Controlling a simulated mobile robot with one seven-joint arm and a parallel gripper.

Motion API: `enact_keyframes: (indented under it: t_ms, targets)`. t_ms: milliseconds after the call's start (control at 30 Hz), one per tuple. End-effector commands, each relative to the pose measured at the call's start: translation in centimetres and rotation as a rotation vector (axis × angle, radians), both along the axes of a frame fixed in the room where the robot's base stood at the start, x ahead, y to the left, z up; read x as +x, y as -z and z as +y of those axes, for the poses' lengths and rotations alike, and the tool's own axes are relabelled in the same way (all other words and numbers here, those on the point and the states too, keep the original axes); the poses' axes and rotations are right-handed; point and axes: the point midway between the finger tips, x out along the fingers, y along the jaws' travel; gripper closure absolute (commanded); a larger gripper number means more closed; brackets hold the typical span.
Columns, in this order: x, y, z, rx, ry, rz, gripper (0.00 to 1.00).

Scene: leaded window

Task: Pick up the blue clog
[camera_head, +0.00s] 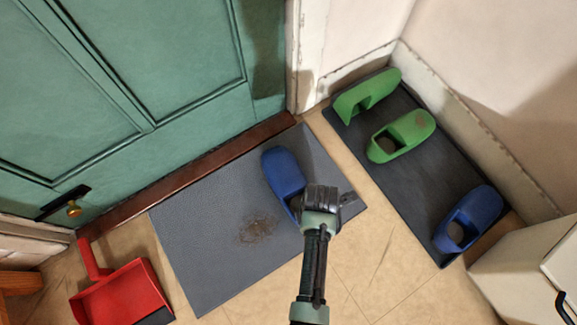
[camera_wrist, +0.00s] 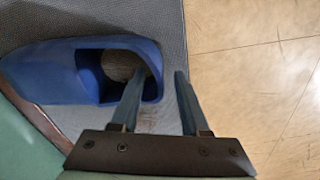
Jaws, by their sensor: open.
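A blue clog (camera_head: 283,176) lies on the grey doormat (camera_head: 195,225), its toe toward the door. In the wrist view this clog (camera_wrist: 40,72) has its toe left and its heel opening at my fingers. My gripper (camera_head: 322,198) is above the clog's heel end and hides part of it. The gripper (camera_wrist: 159,76) is open; one finger overlaps the heel opening, the other is just beyond the rear rim. The rim shows between the fingers; I cannot tell whether they touch it. A second blue clog (camera_head: 470,218) sits on the dark mat (camera_head: 415,197) at right.
Two green clogs (camera_head: 402,136) share the dark mat. A red dustpan (camera_head: 124,295) lies at lower left. The green door (camera_head: 180,70) stands behind the doormat, and a white cabinet (camera_head: 530,272) at lower right. Tiled floor between the mats is clear.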

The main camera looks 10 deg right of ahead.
Motion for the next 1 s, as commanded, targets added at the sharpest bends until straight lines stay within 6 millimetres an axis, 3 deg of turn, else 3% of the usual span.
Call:
enact_keyframes:
  t_ms: [167, 400, 1000]
  targets:
    - [0.02, -0.14, -0.01, 0.000, 0.000, 0.000, 0.58]
    - [0.02, -0.14, 0.00, 0.000, 0.000, 0.000, 1.00]
    - [0.00, -0.12, 0.01, 0.000, -0.001, 0.000, 1.00]
